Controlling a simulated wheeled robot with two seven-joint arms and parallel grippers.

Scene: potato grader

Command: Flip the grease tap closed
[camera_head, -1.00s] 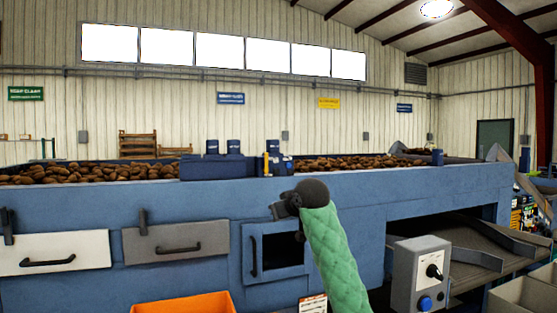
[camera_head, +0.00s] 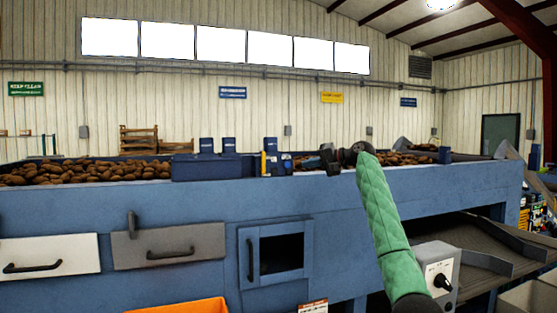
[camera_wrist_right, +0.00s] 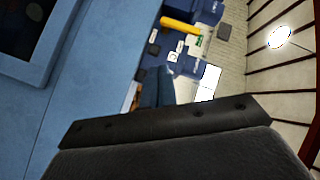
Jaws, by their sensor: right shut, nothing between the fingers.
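A small unit with an upright yellow part (camera_head: 263,163), which looks like the grease tap's lever, stands on the top edge of the blue grader (camera_head: 350,194), beside dark blue boxes. The tap is small here and its exact setting is hard to read. In the right wrist view the yellow bar (camera_wrist_right: 180,26) lies near the top among blue blocks. My right gripper (camera_head: 326,159) is shut and empty at the height of the grader's top edge, to the right of the yellow part and apart from it. Its dark jaw (camera_wrist_right: 165,124) fills the lower wrist view. My left gripper is out of view.
Potatoes (camera_head: 85,172) lie along the grader's top on both sides of the blue boxes (camera_head: 212,167). Below are a white drawer (camera_head: 75,250), a grey drawer (camera_head: 190,238) and a framed opening (camera_head: 281,253). A grey control box (camera_head: 430,262) stands at lower right.

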